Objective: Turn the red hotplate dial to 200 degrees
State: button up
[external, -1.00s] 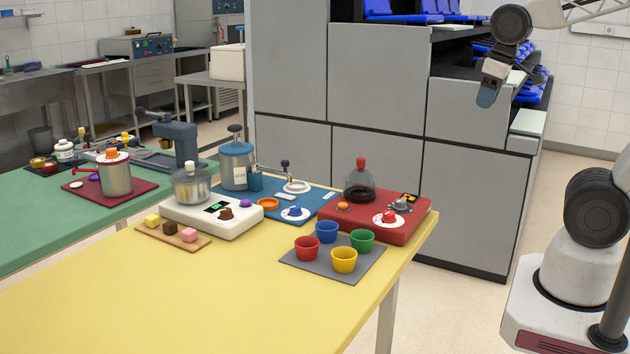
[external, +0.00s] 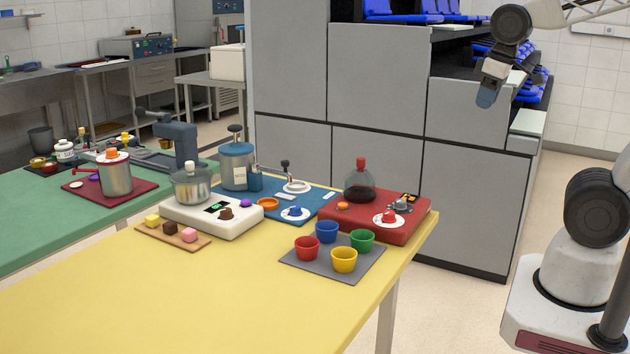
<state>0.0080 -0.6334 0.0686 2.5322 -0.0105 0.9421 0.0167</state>
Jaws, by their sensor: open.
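The red hotplate (external: 408,233) stands at the far right corner of the yellow table. A glass flask with dark liquid and a red stopper (external: 360,180) sits on it. On its front is a red dial (external: 389,217) on a white round plate; its setting is too small to read. A small dark display (external: 410,198) shows orange marks. My gripper (external: 487,97) hangs high at the upper right, well above and to the right of the hotplate, touching nothing. Its jaws are open and empty, though the fingers overlap in this view.
A grey mat (external: 308,263) with red, blue, green and yellow cups lies in front of the hotplate. A blue base (external: 316,205) with a dial stands left, then a white hotplate (external: 240,228). Grey cabinets (external: 380,80) rise behind. The front of the yellow table (external: 200,300) is clear.

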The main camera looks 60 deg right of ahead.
jog(key=shift+o, duration=0.7)
jog(key=n+g, duration=0.3)
jog(key=n, duration=2.4)
send_over(389, 212)
notch_tip(389, 212, down, 17)
jog(key=shift+a+f, duration=0.1)
jog(key=shift+f, duration=0.05)
jog(key=shift+f, duration=0.15)
jog(key=shift+f, duration=3.75)
